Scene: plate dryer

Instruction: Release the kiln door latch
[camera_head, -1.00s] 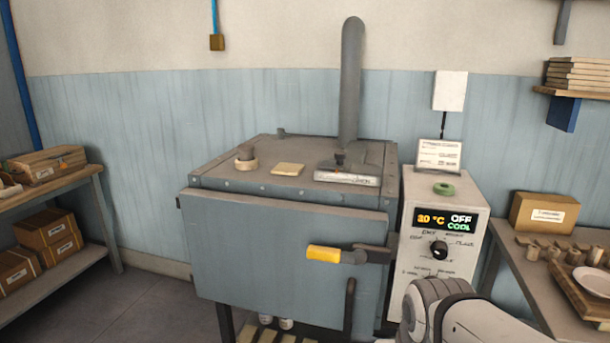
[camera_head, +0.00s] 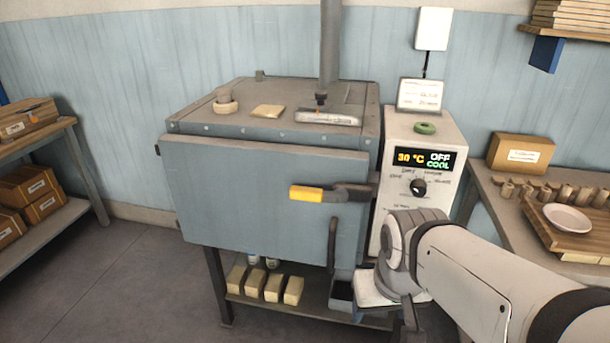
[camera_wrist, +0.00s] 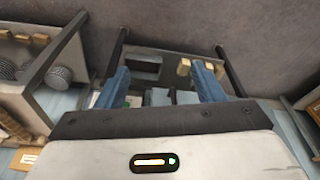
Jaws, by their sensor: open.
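The kiln (camera_head: 245,190) stands ahead, a grey-blue box on legs, with its front door closed. Its latch has a yellow grip (camera_head: 306,193) on a dark lever (camera_head: 350,193), lying about level across the door's right edge. A dark vertical handle (camera_head: 333,243) is below the latch. My gripper, in the wrist view (camera_wrist: 162,76), is open with nothing between its two blue fingers. In the head view my arm comes in from the lower right, and its wrist is below and right of the latch, apart from it. The latch cannot be made out in the wrist view.
The control box (camera_head: 418,185) shows OFF and COOL, right of the kiln. A side table (camera_head: 500,200) holds a plate (camera_head: 567,219) and a carton (camera_head: 520,153). Several pale blocks (camera_head: 273,288) lie on the shelf under the kiln. Floor at front left is clear.

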